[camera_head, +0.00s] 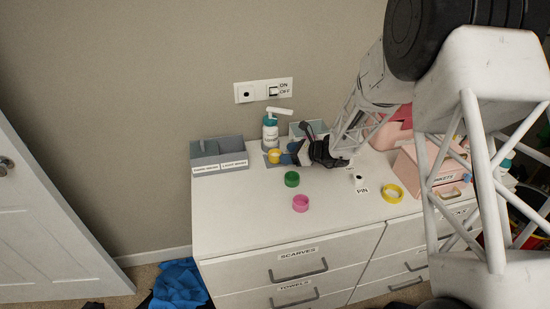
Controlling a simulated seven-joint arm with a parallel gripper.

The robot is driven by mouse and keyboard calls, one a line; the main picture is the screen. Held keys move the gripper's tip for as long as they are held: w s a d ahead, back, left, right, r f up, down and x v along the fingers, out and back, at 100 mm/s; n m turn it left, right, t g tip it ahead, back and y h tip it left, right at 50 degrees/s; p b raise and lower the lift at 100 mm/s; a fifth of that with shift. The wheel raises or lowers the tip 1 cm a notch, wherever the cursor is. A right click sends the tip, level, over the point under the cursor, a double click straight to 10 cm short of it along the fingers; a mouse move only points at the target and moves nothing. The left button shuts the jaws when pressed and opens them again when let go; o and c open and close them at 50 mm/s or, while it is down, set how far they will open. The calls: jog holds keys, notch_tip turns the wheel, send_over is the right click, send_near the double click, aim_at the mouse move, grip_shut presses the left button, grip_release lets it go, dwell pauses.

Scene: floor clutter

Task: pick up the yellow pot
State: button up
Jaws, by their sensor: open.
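A small yellow pot (274,156) stands on the white dresser top, near the back and in front of a white pump bottle. My gripper (291,153) reaches in from the right, low over the dresser, with its dark fingers pointing left toward the pot. The fingertips are very close to the pot's right side; I cannot tell whether they touch it. The gripper is open. The fingers are small in this view and partly merge with a dark blue patch beside the pot.
A green pot (292,179) and a pink pot (300,203) stand in front. A grey divided box (218,153) is left, the pump bottle (270,133) behind. A yellow ring-shaped item (392,193) and pink box (430,172) are right. The dresser's front left is clear.

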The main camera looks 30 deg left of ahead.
aim_at(270, 154)
dwell(0.3)
jog(key=shift+x, duration=2.65)
jog(key=shift+w, duration=0.1)
jog(key=c, duration=0.7)
jog(key=shift+c, duration=0.2)
jog(key=shift+r, duration=0.15)
